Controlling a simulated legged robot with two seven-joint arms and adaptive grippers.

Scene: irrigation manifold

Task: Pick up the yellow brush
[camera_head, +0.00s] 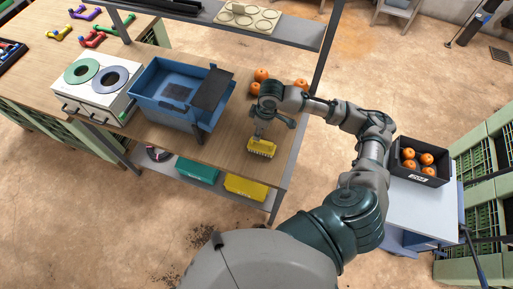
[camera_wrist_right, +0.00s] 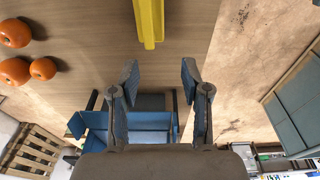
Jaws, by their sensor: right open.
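The yellow brush (camera_head: 261,148) lies on the wooden bench top, near its right end in the head view. In the right wrist view a long yellow part of it (camera_wrist_right: 149,22) shows at the top, beyond the fingertips. My right gripper (camera_head: 263,129) is just behind and above the brush in the head view. In the wrist view its two fingers (camera_wrist_right: 160,77) stand wide apart with nothing between them, and the brush appears apart from them. My left gripper is not in view.
Several oranges (camera_head: 261,75) lie behind my right gripper. A blue bin (camera_head: 165,105) stands left of the brush. An overhead shelf (camera_head: 280,30) with a post borders the bench. A black crate of oranges (camera_head: 407,172) sits on a cart at right. Bench around the brush is clear.

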